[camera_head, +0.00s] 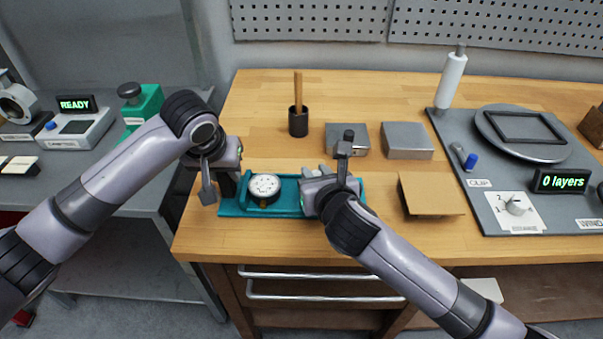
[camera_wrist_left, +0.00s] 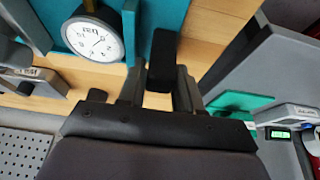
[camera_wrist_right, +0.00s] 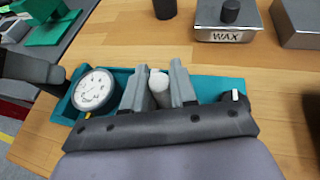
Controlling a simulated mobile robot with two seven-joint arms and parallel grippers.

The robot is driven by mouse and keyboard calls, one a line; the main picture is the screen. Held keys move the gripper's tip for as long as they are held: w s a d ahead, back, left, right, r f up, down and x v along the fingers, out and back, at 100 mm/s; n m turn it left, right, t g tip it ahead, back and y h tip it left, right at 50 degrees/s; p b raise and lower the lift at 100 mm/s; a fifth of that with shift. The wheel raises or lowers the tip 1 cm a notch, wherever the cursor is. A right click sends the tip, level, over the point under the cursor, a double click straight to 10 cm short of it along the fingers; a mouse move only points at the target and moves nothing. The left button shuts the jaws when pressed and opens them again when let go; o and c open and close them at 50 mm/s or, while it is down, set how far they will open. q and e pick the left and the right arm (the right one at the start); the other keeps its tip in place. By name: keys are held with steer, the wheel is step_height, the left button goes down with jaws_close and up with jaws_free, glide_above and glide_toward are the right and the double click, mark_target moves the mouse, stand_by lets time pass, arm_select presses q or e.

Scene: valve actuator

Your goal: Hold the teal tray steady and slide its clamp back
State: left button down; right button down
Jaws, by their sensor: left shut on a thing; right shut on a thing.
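The teal tray (camera_head: 290,187) lies on the wooden bench near its front left edge, with a round white dial gauge (camera_head: 264,186) in its left part. My left gripper (camera_head: 228,184) is at the tray's left end, shut on a dark upright part there, which shows between its fingers in the left wrist view (camera_wrist_left: 162,62). My right gripper (camera_head: 312,186) is over the tray, right of the gauge. In the right wrist view its fingers are shut on a pale grey rounded knob (camera_wrist_right: 158,84), apparently the clamp's. The clamp's lower part is hidden by the gripper.
A WAX box (camera_wrist_right: 228,22), a grey block (camera_head: 407,140) and a black cup (camera_head: 298,122) stand behind the tray. A tan board (camera_head: 431,194) lies to its right. A grey mat (camera_head: 470,140) with a turntable is further right. A gap separates the bench from the left grey table.

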arm_select(q)
steer(key=shift+a, duration=0.15)
arm_select(e)
steer(key=shift+d, duration=0.4)
steer(key=shift+w, duration=0.1)
steer(key=c, duration=1)
jaws_free()
steer(key=shift+a, duration=0.1)
steer(key=shift+s, duration=0.2)
steer(key=shift+s+r, duration=0.15)
steer(key=shift+s, duration=0.05)
steer(key=v, duration=1.1)
steer(key=shift+r, duration=0.15)
